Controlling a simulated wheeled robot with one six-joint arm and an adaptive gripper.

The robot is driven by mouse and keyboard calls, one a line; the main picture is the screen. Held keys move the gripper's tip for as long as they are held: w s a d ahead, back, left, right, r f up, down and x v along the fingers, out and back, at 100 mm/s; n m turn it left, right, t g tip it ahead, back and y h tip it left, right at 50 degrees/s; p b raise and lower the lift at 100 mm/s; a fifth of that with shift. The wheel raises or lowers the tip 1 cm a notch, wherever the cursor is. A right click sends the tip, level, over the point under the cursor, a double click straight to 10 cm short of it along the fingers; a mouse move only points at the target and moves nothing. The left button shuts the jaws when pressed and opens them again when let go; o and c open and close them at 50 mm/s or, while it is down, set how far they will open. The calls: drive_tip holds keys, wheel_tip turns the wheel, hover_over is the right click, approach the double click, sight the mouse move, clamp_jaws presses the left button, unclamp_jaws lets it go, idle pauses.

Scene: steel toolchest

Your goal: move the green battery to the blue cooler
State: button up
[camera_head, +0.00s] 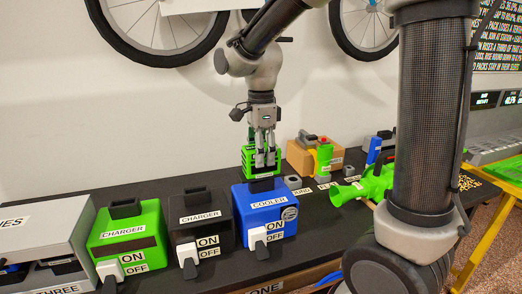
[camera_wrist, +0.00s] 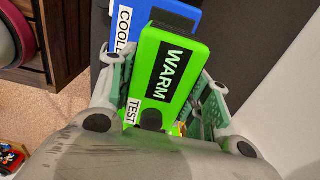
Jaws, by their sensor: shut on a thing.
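A black charger (camera_head: 201,225) and a green charger (camera_head: 126,236) stand left of the cooler.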

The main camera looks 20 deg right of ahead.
drive_tip(key=shift+f, duration=0.4)
drive_tip(key=o, duration=1.5)
wheel_tip(320, 180, up, 12)
drive_tip(key=shift+r, duration=0.1)
